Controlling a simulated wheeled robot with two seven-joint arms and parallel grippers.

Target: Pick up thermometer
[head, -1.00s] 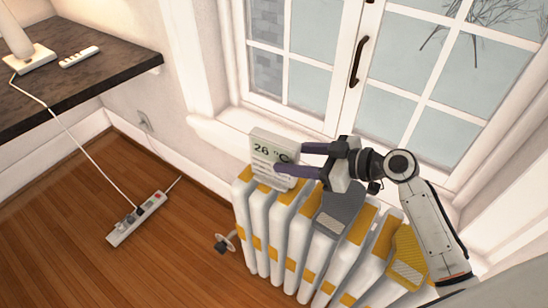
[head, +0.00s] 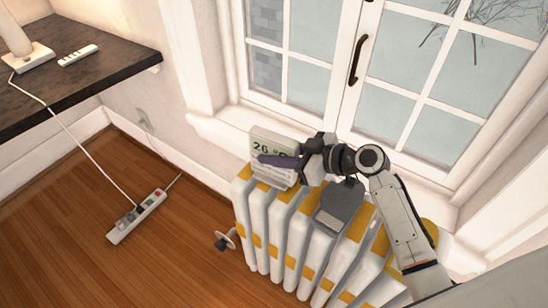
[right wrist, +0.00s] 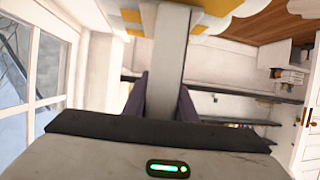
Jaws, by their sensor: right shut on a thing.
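The thermometer (head: 272,175) is a pale, flat, upright display reading about 26 °C, standing at the left end of the radiator top in the head view. My right gripper (head: 275,158) has come in from the right. One dark finger lies across the display's front; the other is hidden behind it. The gripper is shut on the thermometer. In the right wrist view, the thermometer (right wrist: 172,60) shows edge-on as a grey slab between the two dark fingers (right wrist: 162,100). My left gripper is in neither view.
The white radiator (head: 262,235) with yellow patches stands below the window (head: 300,60). A grey flat item (head: 340,205) lies on it, close under my right arm. A dark shelf (head: 95,75) is at left. A power strip (head: 137,217) lies on the wooden floor.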

